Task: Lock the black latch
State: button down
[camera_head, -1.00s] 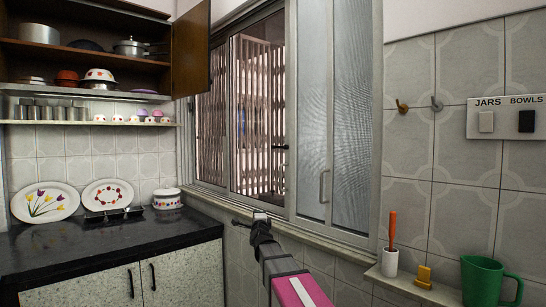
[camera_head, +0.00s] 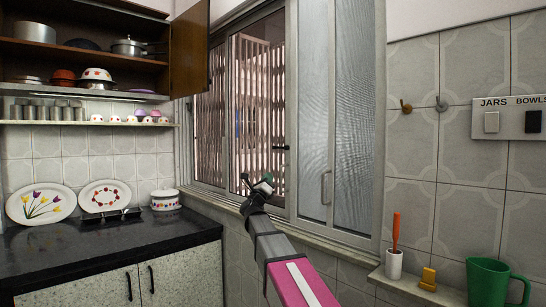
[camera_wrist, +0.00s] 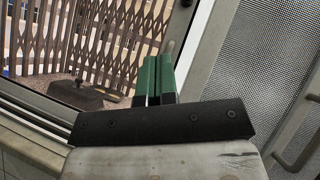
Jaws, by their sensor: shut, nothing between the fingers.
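The black latch (camera_head: 281,147) is a small dark handle on the upright grey frame of the sliding window, about mid-height. A small dark piece at the top edge of the wrist view (camera_wrist: 186,3) seems to be part of it. My gripper (camera_head: 265,181) is below and a little left of the latch, apart from it, in front of the window's lower frame. In the wrist view my gripper's green fingers (camera_wrist: 154,78) are together with nothing between them. The latch's exact angle is too small to read.
The mesh window panel (camera_head: 355,120) with a grey pull handle (camera_head: 325,187) stands right of the latch. A lattice grille (camera_head: 258,110) is behind the opening. A ledge at lower right holds a green mug (camera_head: 487,283). The black counter (camera_head: 110,240) is at left.

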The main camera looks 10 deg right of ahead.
aim_at(280, 148)
jog(key=shift+w, duration=0.1)
jog(key=a+r+x, duration=0.2)
jog(key=x, duration=1)
jog(key=shift+d+r, duration=0.15)
